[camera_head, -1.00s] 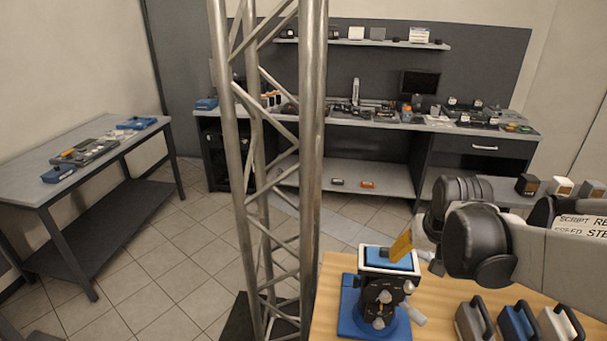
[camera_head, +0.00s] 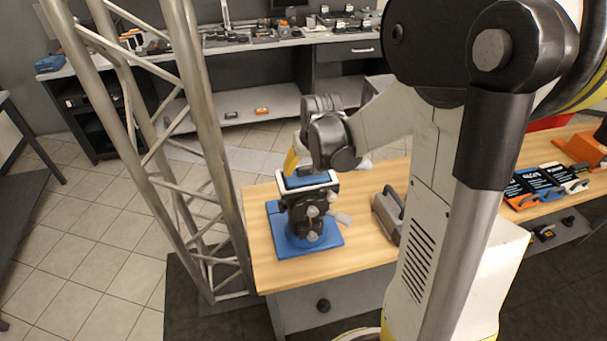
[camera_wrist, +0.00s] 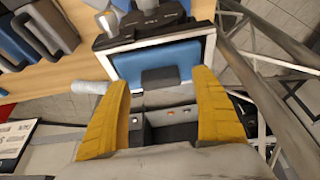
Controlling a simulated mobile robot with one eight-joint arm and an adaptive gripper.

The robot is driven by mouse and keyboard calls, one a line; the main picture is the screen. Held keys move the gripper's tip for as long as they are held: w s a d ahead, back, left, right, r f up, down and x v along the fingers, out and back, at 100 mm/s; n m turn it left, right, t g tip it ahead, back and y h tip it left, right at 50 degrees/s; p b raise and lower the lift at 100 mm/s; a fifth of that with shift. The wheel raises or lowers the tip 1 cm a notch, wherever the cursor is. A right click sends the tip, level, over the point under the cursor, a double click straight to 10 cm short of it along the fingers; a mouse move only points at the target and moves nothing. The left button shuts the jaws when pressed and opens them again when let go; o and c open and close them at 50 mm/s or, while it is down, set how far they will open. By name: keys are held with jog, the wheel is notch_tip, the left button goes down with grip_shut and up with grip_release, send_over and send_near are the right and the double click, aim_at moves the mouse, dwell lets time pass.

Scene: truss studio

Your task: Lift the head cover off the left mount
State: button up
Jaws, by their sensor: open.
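The left mount (camera_head: 303,216) is a dark device with pale knobs on a blue base, at the left end of the wooden table. The head cover (camera_head: 302,181) sits on top of it, a blue panel with a white rim. In the wrist view the blue cover (camera_wrist: 188,62) has a dark grey raised handle (camera_wrist: 166,78) at its near edge. My gripper (camera_wrist: 163,82) is open, its yellow fingers on either side of the handle, with visible gaps. In the head view my gripper (camera_head: 296,163) is just above the cover, partly hidden by my wrist.
A metal truss tower (camera_head: 205,130) stands close left of the table. A grey handled case (camera_head: 388,212) stands right of the mount; cases also show in the wrist view (camera_wrist: 42,28). Orange, blue and white-handled items (camera_head: 540,185) lie farther right. A cluttered workbench (camera_head: 260,42) is behind.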

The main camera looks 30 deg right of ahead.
jog(key=shift+w+f, duration=0.2)
jog(key=shift+f, duration=0.3)
jog(key=shift+r, duration=0.1)
jog(key=shift+c, duration=0.2)
jog(key=c, duration=1.2)
jog(key=shift+c, duration=0.2)
